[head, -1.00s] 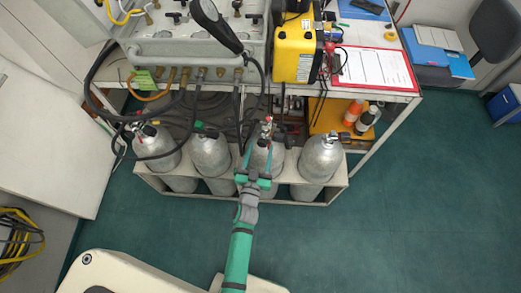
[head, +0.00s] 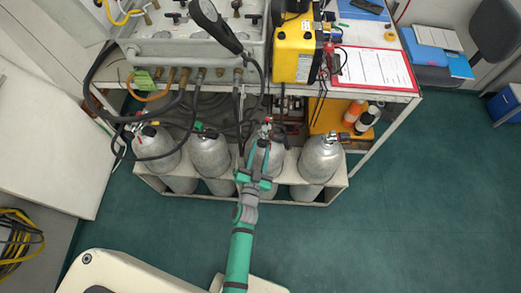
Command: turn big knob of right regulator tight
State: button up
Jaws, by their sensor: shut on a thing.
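Several grey gas cylinders stand in a row in a low rack. My gripper (head: 260,158) is in front of the third cylinder from the left (head: 276,160) and covers part of it. The right regulator (head: 267,127), with a small red part, shows at the top of that cylinder, just beyond my gripper. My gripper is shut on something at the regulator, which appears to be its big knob. The knob itself is hidden by the gripper, and its turn angle cannot be made out.
Black hoses (head: 240,115) hang from the air panel (head: 190,45) close to the left of my gripper. Other cylinders (head: 210,157) (head: 320,160) stand on both sides inside the rack (head: 305,197). A yellow device (head: 295,52) and a red clipboard (head: 373,68) lie on the bench above. Green floor is free at right.

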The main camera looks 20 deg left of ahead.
dwell(0.3)
jog(key=o, duration=1.1)
jog(key=shift+c, duration=0.2)
jog(key=s+d, duration=0.1)
jog(key=s, duration=0.9)
jog(key=shift+s+d, duration=0.3)
jog(key=shift+s, duration=0.05)
jog(key=shift+f, duration=0.1)
